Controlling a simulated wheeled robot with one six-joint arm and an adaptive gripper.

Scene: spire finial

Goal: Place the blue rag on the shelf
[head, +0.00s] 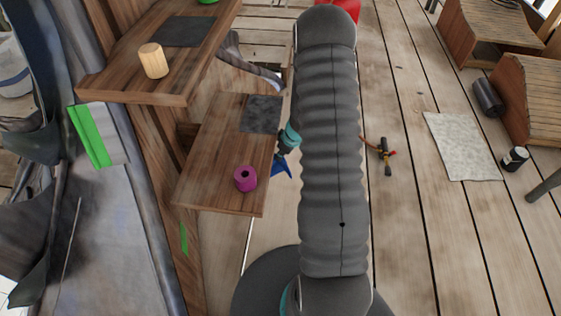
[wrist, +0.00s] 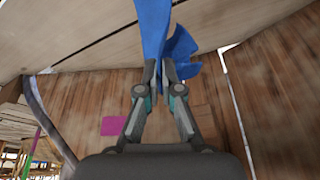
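The blue rag (head: 281,168) hangs just off the right edge of the lower wooden shelf (head: 215,150) in the head view, partly hidden by my arm. In the wrist view the blue rag (wrist: 153,28) is pinched between the fingertips of my gripper (wrist: 165,75), with loose folds spreading beyond them. My gripper is shut on it. A purple roll (head: 245,179) stands on the lower shelf near its front, and a dark mat (head: 262,114) lies at its back. The upper wooden shelf (head: 120,72) bears a wooden cylinder (head: 152,60) and another dark mat (head: 184,31).
On the plank floor to the right lie a tool (head: 386,156), a pale cloth sheet (head: 461,146), a dark jar (head: 514,159) and a dark roll (head: 488,98). Wooden boxes (head: 530,100) stand at the far right. The lower shelf's middle is bare.

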